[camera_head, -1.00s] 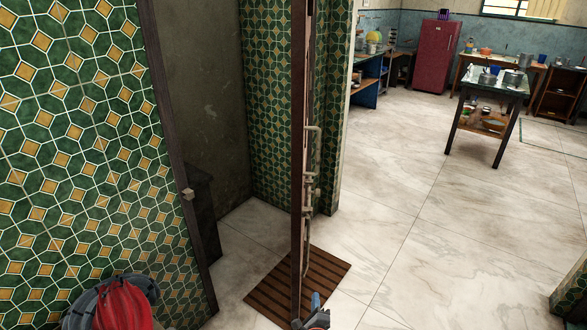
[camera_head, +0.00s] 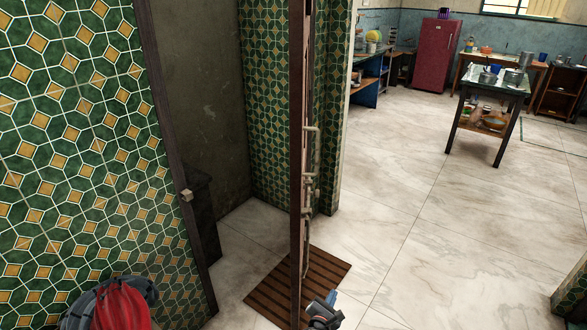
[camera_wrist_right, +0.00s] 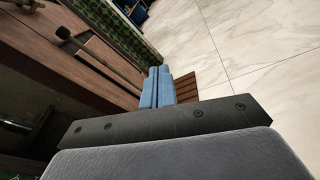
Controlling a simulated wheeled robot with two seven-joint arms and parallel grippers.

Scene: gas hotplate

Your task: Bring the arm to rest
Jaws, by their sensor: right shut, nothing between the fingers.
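My right gripper (camera_head: 331,298) shows at the bottom of the head view, to the right of the open door's edge (camera_head: 297,180). Its blue fingers (camera_wrist_right: 158,86) are together and empty in the right wrist view. In that view the wooden door (camera_wrist_right: 70,65) with its handle bar lies left of and beyond the fingers. I cannot tell the exact gap between gripper and door. My left gripper is not in view.
A slatted wooden mat (camera_head: 325,273) lies on the floor by the door. A green tiled wall (camera_head: 80,150) stands at the left, with a red and grey bag (camera_head: 122,305) below. A small table (camera_head: 492,90) and a red fridge (camera_head: 436,55) stand far back. The marble floor (camera_head: 420,220) between is clear.

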